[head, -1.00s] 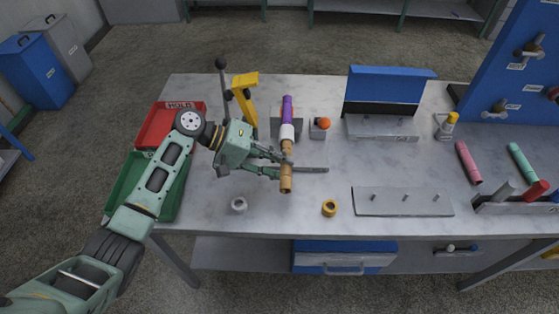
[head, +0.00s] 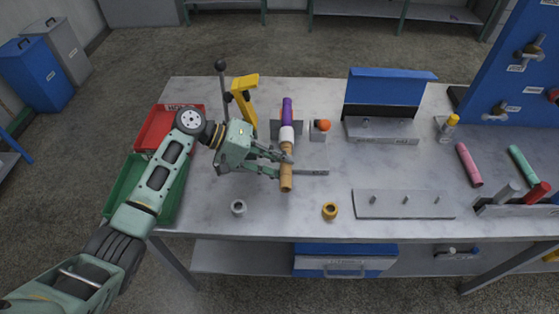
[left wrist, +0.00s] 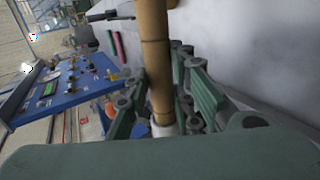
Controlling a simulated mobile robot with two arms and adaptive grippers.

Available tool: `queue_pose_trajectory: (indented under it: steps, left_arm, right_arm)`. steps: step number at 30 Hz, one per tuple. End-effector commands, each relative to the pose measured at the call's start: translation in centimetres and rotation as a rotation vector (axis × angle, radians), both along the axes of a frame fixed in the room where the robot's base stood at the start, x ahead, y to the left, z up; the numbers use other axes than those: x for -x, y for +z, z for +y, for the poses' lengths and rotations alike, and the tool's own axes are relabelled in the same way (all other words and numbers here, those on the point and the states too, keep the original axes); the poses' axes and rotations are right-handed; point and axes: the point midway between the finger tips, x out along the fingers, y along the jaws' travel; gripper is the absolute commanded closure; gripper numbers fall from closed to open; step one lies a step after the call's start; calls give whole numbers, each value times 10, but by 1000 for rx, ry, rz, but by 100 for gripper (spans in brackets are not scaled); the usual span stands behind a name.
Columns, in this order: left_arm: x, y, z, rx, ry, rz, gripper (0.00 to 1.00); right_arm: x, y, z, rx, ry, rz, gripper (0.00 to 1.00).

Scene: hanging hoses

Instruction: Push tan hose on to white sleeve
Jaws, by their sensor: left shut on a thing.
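The tan hose (head: 287,175) is held level over the table, pointing away from me in the head view. Its far end meets the white sleeve (head: 287,135); I cannot tell how far it sits on it. A purple hose (head: 287,108) is in line beyond the sleeve, by a grey block. My left gripper (head: 284,165) is shut on the tan hose near its middle. In the left wrist view the tan hose (left wrist: 156,60) runs between the green fingers, with the white sleeve (left wrist: 165,129) at its lower end. My right gripper is not in view.
A yellow clamp (head: 243,98) stands left of the purple hose, and a block with an orange ball (head: 321,126) stands right. A white ring (head: 238,207) and a yellow ring (head: 330,210) lie in front. Red (head: 160,139) and green bins are at left.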

Motion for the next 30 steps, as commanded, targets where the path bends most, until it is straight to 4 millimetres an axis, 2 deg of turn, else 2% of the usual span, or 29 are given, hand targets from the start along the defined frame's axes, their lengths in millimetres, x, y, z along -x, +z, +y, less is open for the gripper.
queue_pose_trajectory:
  steps: [19,20,26,30]
  left_arm:
    - [-9,1,0,2,4,-5,100]
    - [-9,2,0,2,4,-5,75]
    - [-9,1,0,1,3,-3,58]
    - [-8,1,0,1,1,-2,56]
  right_arm:
    - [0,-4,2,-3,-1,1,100]
    - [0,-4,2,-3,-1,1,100]
    - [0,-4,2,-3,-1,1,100]
    - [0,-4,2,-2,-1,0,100]
